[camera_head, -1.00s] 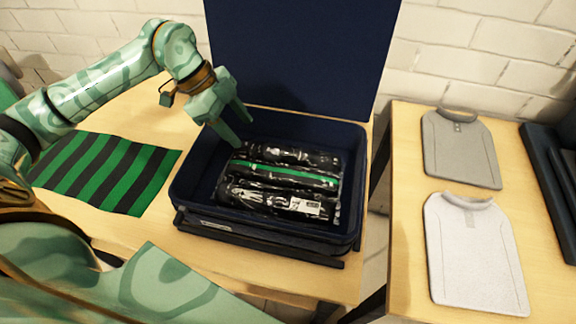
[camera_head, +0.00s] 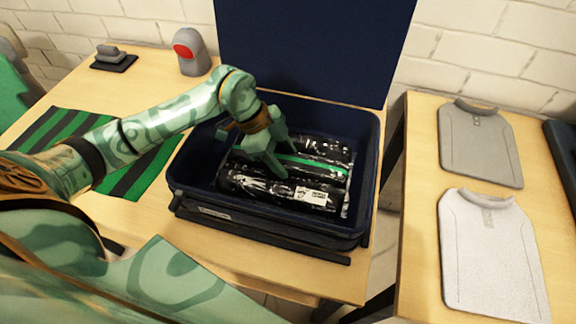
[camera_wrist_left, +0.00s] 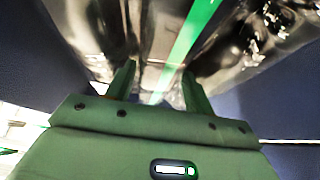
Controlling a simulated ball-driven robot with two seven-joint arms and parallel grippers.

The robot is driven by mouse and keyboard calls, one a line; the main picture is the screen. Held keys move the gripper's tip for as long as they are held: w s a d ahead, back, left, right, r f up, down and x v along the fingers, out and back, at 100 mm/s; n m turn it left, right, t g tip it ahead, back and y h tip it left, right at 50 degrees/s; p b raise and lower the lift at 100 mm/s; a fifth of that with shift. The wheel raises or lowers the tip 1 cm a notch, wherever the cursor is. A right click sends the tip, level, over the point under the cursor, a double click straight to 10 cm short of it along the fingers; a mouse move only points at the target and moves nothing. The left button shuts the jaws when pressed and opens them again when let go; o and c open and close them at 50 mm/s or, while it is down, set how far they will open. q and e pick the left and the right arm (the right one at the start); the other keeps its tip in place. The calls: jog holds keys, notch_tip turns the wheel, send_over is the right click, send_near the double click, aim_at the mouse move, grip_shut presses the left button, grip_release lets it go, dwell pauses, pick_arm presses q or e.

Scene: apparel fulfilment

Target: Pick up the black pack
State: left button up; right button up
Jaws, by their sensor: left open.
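The black pack (camera_head: 272,193), glossy with a green stripe and a white label, lies in the open dark blue case (camera_head: 198,205). My left gripper (camera_head: 282,163) is open and reaches down over the pack's left part, close to the green stripe. In the left wrist view the two fingers (camera_wrist_left: 158,85) stand apart, with the pack's green stripe (camera_wrist_left: 192,40) running between and beyond them. I cannot tell whether the fingertips touch the pack. The left hand hides part of the pack in the head view. My right gripper is not in view.
The case's raised lid (camera_head: 315,45) stands behind it. A green and black striped cloth (camera_head: 150,172) lies left on the table. A grey device with a red face (camera_head: 190,52) stands at the back. Two grey garments (camera_head: 480,142) and (camera_head: 492,250) lie on the right table.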

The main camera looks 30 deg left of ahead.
pick_arm(q)
jog(key=c, duration=0.8)
jog(key=shift+r, duration=0.1)
jog(key=shift+c, duration=0.2)
